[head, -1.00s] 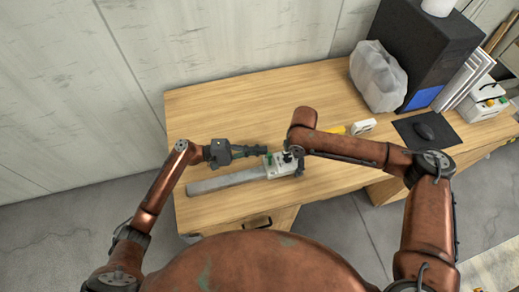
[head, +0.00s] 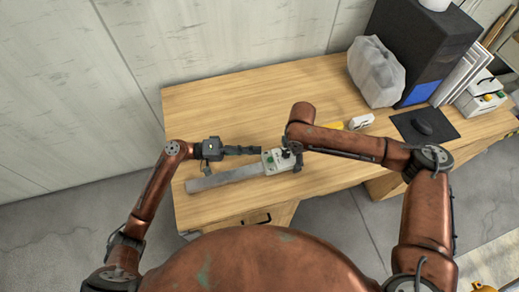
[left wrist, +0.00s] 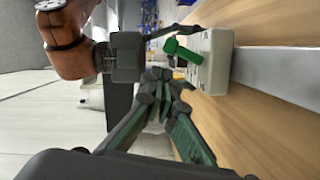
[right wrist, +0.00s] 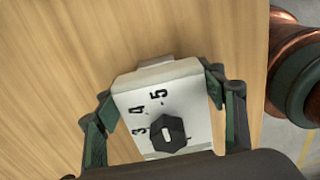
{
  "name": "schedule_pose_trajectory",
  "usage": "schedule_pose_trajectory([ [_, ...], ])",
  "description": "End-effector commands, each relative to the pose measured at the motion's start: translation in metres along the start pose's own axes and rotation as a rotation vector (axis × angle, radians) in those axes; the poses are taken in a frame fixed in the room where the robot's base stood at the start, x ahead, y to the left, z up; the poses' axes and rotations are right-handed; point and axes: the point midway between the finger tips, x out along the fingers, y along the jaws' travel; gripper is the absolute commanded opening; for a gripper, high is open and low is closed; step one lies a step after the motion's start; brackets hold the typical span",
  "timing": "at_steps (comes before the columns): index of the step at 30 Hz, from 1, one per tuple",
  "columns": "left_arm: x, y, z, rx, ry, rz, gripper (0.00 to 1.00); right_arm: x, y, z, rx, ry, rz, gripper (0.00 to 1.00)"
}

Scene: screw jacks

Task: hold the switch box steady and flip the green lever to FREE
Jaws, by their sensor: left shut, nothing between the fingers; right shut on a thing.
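The switch box (head: 277,162) is a pale box on the desk at the right end of a flat grey bar. Its green lever (left wrist: 183,50) sticks out from its face in the left wrist view, tilted. Lever labels are not readable. My right gripper (right wrist: 160,88) is shut on the box's sides; between its fingers the box (right wrist: 170,77) shows a black knob (right wrist: 167,134) and the numbers 3, 4, 5. My left gripper (left wrist: 162,76) is shut and empty, with its tips near the lever but apart from it.
The grey bar (head: 225,179) lies along the desk's front left. The desk behind the grippers (head: 230,105) is clear.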

Motion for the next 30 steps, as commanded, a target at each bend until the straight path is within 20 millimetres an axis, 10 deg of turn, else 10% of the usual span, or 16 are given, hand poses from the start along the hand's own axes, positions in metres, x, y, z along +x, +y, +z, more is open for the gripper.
schedule_pose_trajectory([
  [12, -0.070, 0.003, 0.000, 0.001, 0.002, -0.001, 0.00, 0.000, 0.000, 0.000, 0.000, 0.000, 0.000, 0.06],
  [27, -0.077, 0.003, 0.001, 0.001, 0.000, -0.001, 0.00, 0.000, 0.000, 0.000, 0.000, 0.000, 0.000, 0.06],
  [28, -0.077, 0.003, 0.001, 0.001, 0.000, -0.001, 0.00, 0.000, 0.000, 0.000, -0.001, 0.000, 0.000, 0.65],
  [30, -0.077, 0.003, 0.001, 0.001, 0.000, -0.001, 0.00, 0.000, 0.000, 0.000, 0.000, 0.000, 0.000, 0.70],
])
